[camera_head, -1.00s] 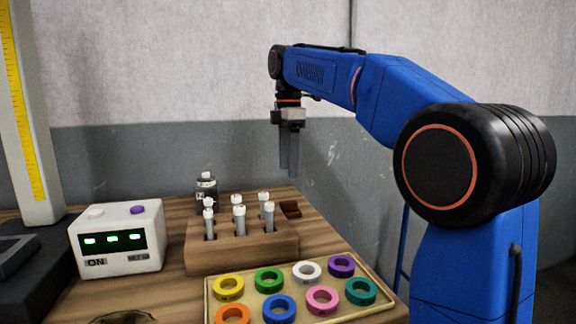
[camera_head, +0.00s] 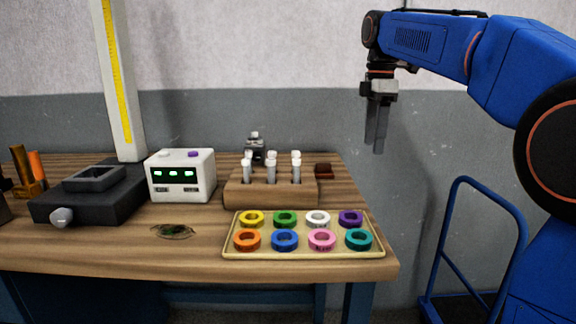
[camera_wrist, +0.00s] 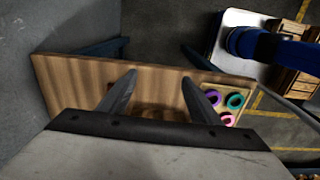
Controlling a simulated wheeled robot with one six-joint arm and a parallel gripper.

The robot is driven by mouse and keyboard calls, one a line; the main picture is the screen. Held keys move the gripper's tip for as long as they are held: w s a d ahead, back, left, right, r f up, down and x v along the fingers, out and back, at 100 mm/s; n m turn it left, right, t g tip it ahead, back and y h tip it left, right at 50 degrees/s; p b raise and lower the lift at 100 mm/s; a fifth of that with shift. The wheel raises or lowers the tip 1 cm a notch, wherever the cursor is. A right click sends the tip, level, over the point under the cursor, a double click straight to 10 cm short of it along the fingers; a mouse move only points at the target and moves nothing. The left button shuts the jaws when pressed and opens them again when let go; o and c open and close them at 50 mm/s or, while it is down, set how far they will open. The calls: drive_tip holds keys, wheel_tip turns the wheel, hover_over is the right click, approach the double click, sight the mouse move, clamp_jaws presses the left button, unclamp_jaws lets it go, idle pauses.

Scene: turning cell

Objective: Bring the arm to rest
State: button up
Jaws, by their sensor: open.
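My gripper (camera_head: 377,138) hangs from my blue arm, fingers pointing down, in the air to the right of the tube rack and above table height. In the head view its two grey fingers look close together from the side. In the wrist view my gripper (camera_wrist: 160,88) shows its two fingers well apart, with nothing between them but the wooden table (camera_wrist: 75,80) far below. It is open and empty.
On the table (camera_head: 120,250) are a tray of coloured rings (camera_head: 300,254), a wooden rack (camera_head: 270,195) with several tubes, a white device (camera_head: 182,178) with green lights and a black-based height stand (camera_head: 85,205). A blue-framed cart (camera_head: 465,185) stands right of the table.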

drive_tip(key=s+d+f+m+t, duration=0.2)
drive_tip(key=s+f+m, duration=0.7)
drive_tip(key=s+f, duration=0.5)
drive_tip(key=s+d+f+m+t, duration=0.2)
drive_tip(key=s+d+f+m, duration=0.2)
drive_tip(key=s+f+m, duration=0.4)
drive_tip(key=s+f, duration=0.7)
drive_tip(key=s, duration=0.4)
drive_tip(key=shift+d+f+m+t, duration=0.25)
drive_tip(key=shift+d+m+t, duration=0.05)
drive_tip(key=shift+m+t, duration=0.1)
drive_tip(key=shift+o, duration=0.5)
drive_tip(key=shift+a, duration=0.1)
